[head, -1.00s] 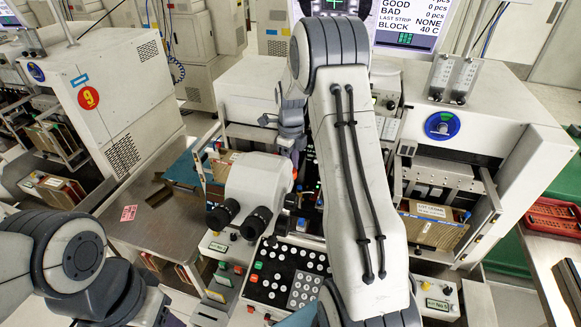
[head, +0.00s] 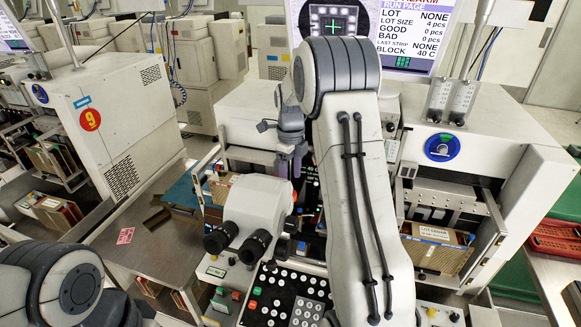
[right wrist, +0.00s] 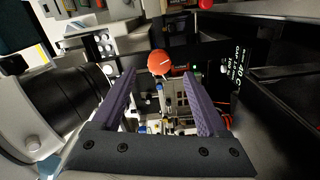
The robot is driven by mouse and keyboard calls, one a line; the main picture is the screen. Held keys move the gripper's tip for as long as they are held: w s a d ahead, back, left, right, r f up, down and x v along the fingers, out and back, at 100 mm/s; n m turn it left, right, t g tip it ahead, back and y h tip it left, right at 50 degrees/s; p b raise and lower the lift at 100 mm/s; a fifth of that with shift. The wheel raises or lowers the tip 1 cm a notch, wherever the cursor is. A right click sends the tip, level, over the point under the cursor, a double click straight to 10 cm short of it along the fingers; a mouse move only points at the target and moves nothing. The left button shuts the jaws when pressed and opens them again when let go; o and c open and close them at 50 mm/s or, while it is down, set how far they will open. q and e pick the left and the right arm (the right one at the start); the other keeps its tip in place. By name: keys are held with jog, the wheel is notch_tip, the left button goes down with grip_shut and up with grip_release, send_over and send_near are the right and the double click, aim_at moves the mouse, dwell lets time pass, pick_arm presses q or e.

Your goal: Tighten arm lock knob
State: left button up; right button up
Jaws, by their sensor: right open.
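A round orange-red knob (right wrist: 168,64) with a pale line across it shows in the right wrist view, just past the fingertips and between them. In the head view the right gripper (head: 290,170) points down behind the microscope, partly hidden by my arm. Contact with the knob cannot be told. My left gripper is not in view; only its arm shows at lower left.
The microscope head (head: 256,207) with black eyepieces stands close to my right gripper; its dark barrel (right wrist: 75,100) fills the wrist view's left. A black button panel (head: 287,297) lies in front. Dark machine walls (right wrist: 275,85) flank the right. A monitor (head: 385,30) stands behind.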

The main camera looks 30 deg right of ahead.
notch_tip(320, 180, up, 6)
jog(key=shift+b, duration=0.5)
